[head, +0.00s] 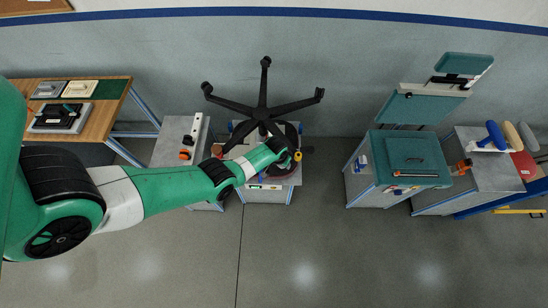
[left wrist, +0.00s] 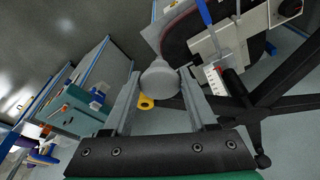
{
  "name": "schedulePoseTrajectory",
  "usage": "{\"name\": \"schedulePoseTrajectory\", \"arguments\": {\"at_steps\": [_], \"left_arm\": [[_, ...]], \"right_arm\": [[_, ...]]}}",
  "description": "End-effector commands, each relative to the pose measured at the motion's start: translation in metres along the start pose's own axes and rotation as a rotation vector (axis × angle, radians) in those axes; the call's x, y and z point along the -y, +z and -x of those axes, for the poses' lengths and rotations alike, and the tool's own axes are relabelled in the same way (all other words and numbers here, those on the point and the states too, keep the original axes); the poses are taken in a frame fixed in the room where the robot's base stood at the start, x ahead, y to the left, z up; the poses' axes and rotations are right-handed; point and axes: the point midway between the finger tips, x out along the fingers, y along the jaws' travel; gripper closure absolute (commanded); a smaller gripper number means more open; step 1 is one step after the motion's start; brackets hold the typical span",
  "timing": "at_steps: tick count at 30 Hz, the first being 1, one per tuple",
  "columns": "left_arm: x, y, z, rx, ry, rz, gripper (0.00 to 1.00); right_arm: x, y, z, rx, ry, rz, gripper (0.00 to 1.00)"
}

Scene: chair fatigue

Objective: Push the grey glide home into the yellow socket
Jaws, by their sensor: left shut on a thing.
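My left gripper (left wrist: 160,82) is shut on the grey glide (left wrist: 160,76), a pale rounded knob between the two fingertips in the left wrist view. A yellow ring-shaped part (left wrist: 145,102), which looks like the socket, shows just below the glide in that view, partly covered. I cannot tell whether the glide touches it. In the head view my left arm reaches in from the left and hides the glide. A small yellow part (head: 297,156) shows right at the wrist's end. My right gripper is in neither view.
A black five-star chair base (head: 263,104) stands upturned over a small bench beside my wrist, its legs spreading around. A grey side table (head: 172,150) stands to the left. A teal seat fixture (head: 410,155) stands right, past open floor.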

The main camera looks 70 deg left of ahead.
Motion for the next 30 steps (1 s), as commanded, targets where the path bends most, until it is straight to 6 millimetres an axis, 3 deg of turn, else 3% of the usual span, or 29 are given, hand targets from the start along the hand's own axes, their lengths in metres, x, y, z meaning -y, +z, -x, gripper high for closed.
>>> {"name": "schedulePoseTrajectory", "arguments": {"at_steps": [9,12,18,30], "left_arm": [[-0.026,-0.079,0.043,0.004,0.004,-0.020,0.91],[-0.031,-0.097,0.059,0.003,0.005,-0.023,0.91],[-0.035,-0.107,0.068,0.002,0.007,-0.026,0.91],[-0.034,-0.104,0.068,0.002,0.011,-0.045,0.91]], "right_arm": [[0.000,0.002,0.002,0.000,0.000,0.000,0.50],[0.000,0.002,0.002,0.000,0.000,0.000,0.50],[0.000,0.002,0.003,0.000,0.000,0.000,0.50],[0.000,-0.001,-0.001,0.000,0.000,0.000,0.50]]}}
